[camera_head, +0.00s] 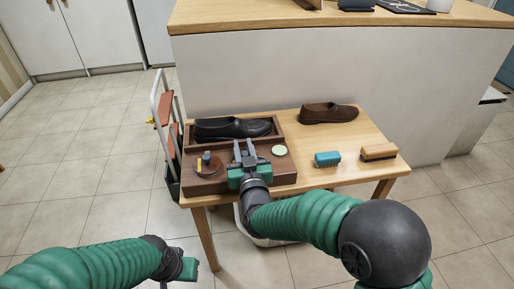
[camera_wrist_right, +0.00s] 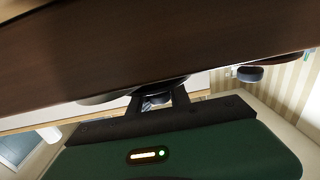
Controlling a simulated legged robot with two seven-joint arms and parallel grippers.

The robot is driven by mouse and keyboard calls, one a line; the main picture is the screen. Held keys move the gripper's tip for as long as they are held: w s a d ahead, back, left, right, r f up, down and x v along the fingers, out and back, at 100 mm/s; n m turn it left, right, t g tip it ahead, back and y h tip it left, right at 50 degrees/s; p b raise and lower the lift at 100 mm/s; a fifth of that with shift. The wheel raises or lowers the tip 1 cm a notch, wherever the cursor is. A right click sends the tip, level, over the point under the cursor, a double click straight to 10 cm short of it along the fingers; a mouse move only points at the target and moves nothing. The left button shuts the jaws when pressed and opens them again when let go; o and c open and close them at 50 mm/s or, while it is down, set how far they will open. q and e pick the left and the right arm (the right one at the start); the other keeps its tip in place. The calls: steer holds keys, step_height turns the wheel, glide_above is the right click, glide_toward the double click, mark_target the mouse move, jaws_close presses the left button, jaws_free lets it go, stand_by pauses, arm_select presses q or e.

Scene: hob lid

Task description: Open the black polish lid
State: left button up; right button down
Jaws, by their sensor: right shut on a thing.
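My right gripper (camera_head: 243,152) is over the front part of a brown wooden shoe-care box (camera_head: 284,175). It is shut on the black polish lid, which the fingers hide in the head view. In the right wrist view the fingers (camera_wrist_right: 157,100) close at a dark, rounded rim (camera_wrist_right: 106,98) that shows only in part, against a brown wooden surface. I cannot tell whether the lid is apart from its tin. My left gripper (camera_head: 186,269) hangs low in front of the table, at the bottom of the head view; its fingers are not clear.
A black shoe (camera_head: 232,128) lies in the box's rear compartment. A pale green round tin (camera_head: 280,150) is right of the gripper; a round brown dish (camera_head: 207,170) with small items is left. A brown shoe (camera_head: 328,113), teal brush (camera_head: 327,159) and tan brush (camera_head: 379,152) are on the table (camera_head: 345,140).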

steer(key=shift+w+a+r+m+h+p, duration=0.1)
steer(key=shift+w+a+m+h+p, duration=0.15)
steer(key=shift+h, duration=0.2)
steer(key=shift+w+m+h+p, duration=0.1)
steer(key=shift+m+h+p, duration=0.05)
steer(key=shift+m+h, duration=0.25)
steer(key=shift+w+d+m+h+p, duration=0.2)
steer(key=shift+m+h+p, duration=0.15)
steer(key=shift+h, duration=0.6)
steer(key=c, duration=1.3)
jaws_free()
steer(key=shift+o, duration=0.2)
steer(key=shift+s, duration=0.1)
